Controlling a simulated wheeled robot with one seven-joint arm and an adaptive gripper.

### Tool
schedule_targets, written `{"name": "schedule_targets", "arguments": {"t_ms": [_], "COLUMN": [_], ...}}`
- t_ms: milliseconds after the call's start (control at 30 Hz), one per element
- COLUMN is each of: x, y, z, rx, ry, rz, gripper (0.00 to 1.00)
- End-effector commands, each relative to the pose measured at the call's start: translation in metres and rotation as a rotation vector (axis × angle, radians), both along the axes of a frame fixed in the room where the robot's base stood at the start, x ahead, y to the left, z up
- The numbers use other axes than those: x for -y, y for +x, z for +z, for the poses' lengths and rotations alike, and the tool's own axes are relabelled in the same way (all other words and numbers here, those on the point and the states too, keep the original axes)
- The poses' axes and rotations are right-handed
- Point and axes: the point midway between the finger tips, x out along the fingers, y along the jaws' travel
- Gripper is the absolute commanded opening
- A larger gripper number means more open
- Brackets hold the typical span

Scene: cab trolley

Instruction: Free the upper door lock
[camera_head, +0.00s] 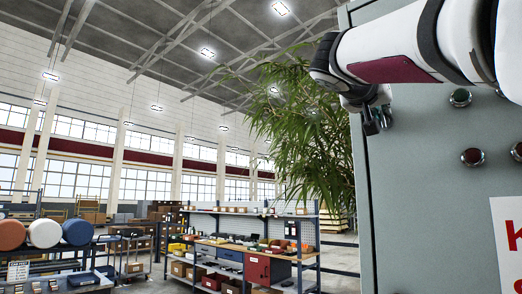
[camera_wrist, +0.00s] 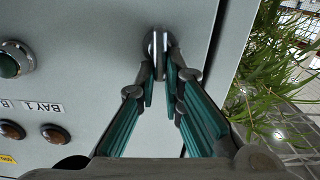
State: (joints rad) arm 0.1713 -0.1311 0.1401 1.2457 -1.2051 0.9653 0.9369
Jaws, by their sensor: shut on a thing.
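The grey cabinet door (camera_head: 430,200) fills the right of the head view, and its surface also fills much of the wrist view (camera_wrist: 100,40). The upper door lock (camera_wrist: 157,40) is a small metal piece standing out from the door near its edge. My gripper (camera_wrist: 160,72) is shut on the lock, with its teal-padded fingers closing to a narrow point around it. The fingertips partly cover the lock. In the head view my gripper (camera_head: 376,120) is at the door's upper left edge, and the lock cannot be made out there.
A green indicator (camera_wrist: 8,64), amber indicators (camera_wrist: 54,133) and a "BAY 1" label (camera_wrist: 42,107) are beside the lock. A leafy plant (camera_head: 310,135) stands just past the door edge. A workbench (camera_head: 245,250) stands farther back.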

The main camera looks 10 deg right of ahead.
Motion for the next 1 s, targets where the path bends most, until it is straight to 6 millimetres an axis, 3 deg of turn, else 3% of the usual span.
{"name": "schedule_targets", "arguments": {"t_ms": [1000], "x": [-0.01], "y": [0.011], "z": [-0.007], "rx": [-0.712], "ry": [-0.557], "rz": [0.001], "gripper": [0.0]}}
